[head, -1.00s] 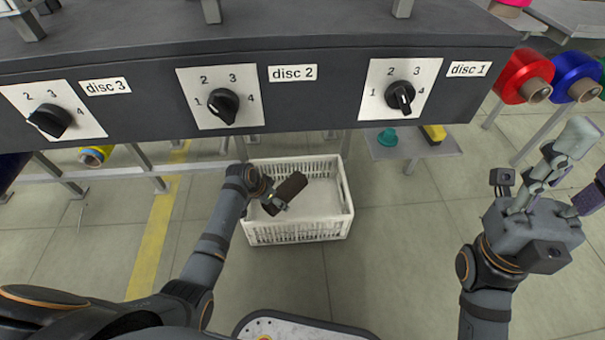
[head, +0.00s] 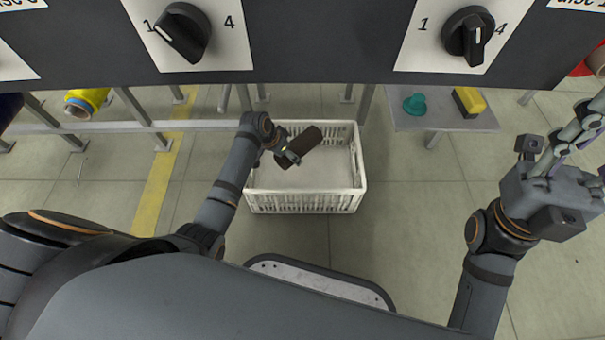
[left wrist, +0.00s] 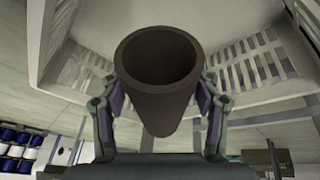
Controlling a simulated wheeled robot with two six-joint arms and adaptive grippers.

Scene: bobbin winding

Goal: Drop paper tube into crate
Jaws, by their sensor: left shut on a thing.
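The paper tube (head: 304,142) is dark brown and hollow. My left gripper (head: 287,155) is shut on it and holds it tilted over the white crate (head: 305,202). In the left wrist view the tube (left wrist: 160,100) sits between the two fingers, its open end facing the camera, with the crate (left wrist: 245,65) behind it. The crate stands on the floor, and its visible bottom looks empty. My right gripper (head: 590,135) is at the right edge, away from the crate and partly cut off; its fingers look spread.
A panel with dial switches (head: 467,38) spans the top, above and beyond the crate. A low shelf (head: 415,122) to the right holds a teal part (head: 415,103) and a yellow block (head: 468,102). A yellow spool (head: 86,102) is at left. Floor beside the crate is clear.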

